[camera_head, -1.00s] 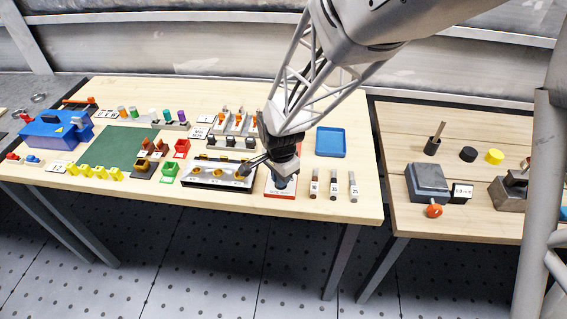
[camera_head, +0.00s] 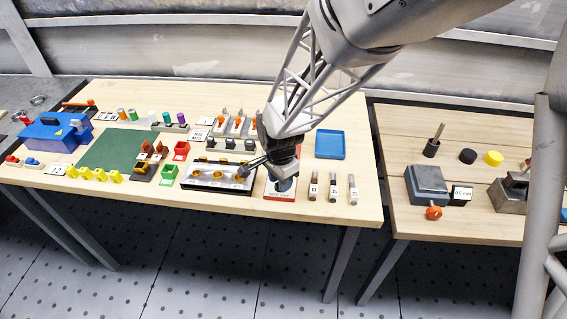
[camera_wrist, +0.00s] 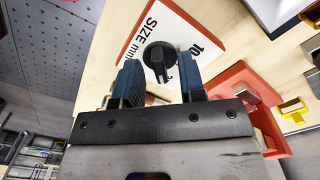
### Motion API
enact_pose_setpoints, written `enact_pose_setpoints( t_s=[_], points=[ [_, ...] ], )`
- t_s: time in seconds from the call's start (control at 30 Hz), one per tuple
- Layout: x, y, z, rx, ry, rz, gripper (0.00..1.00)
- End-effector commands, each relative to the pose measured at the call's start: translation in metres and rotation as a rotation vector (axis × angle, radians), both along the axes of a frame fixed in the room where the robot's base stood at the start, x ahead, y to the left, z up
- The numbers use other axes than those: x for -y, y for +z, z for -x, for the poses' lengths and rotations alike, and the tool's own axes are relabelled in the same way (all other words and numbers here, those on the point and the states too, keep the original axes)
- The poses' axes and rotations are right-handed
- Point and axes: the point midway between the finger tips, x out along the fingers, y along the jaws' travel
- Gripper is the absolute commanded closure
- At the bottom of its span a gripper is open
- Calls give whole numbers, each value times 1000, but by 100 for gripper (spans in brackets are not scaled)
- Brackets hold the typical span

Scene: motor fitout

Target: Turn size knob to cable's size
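The size knob (camera_wrist: 160,58) is a dark round dial with a bar grip. It sits on a white panel with a red edge (camera_wrist: 178,22), printed "SIZE mm", with a "10" mark visible. In the wrist view my gripper (camera_wrist: 160,82) is open, one blue finger on each side of the knob's grip, with visible gaps. In the head view my gripper (camera_head: 285,184) is low over the panel (camera_head: 281,195) and hides the knob. Several short dark cable pieces with white tags (camera_head: 333,188) lie right of the panel; their numbers are too small to read surely.
A silver block with orange-lined holes (camera_head: 218,174) is just left of the panel, with a dark rod leaning toward my gripper. A blue tray (camera_head: 330,144) lies behind right. A second table at right holds a grey block (camera_head: 428,183) and a small size tag (camera_head: 461,194).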

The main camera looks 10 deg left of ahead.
Motion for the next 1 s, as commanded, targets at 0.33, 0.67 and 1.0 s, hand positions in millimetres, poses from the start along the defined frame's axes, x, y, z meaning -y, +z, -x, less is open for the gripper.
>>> enact_pose_setpoints(
  t_s=[0.33,0.67,1.0],
  points=[
    [0,25,0,3,0,-1,63],
    [0,65,0,2,0,-1,63],
    [0,78,0,1,0,-1,63]
  ],
)
